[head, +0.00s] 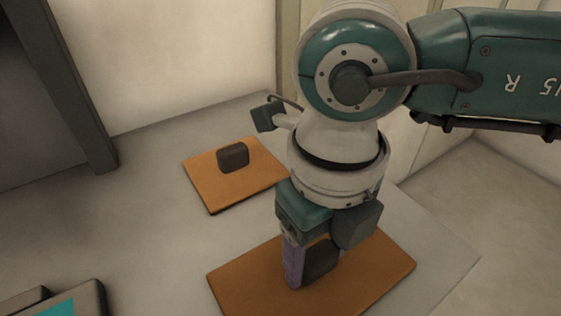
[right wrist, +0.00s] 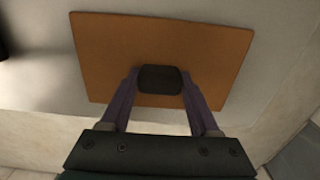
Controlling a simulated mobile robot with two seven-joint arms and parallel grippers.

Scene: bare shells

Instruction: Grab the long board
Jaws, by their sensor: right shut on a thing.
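The larger orange-brown board (head: 372,272) lies at the front of the grey surface, with a dark block-shaped handle (head: 321,259) standing on it. My right gripper (head: 316,268) points down over this board, its purple fingers shut on the handle from both sides. In the right wrist view, the fingers (right wrist: 160,82) flank the dark handle (right wrist: 160,75) near the middle of the board (right wrist: 110,50). The board looks flat; I cannot tell whether it is clear of the surface. My left gripper is not in view.
A smaller orange-brown board (head: 208,174) with its own dark handle (head: 233,156) lies farther back, left of my right arm. A dark upright post (head: 78,95) stands at the back left.

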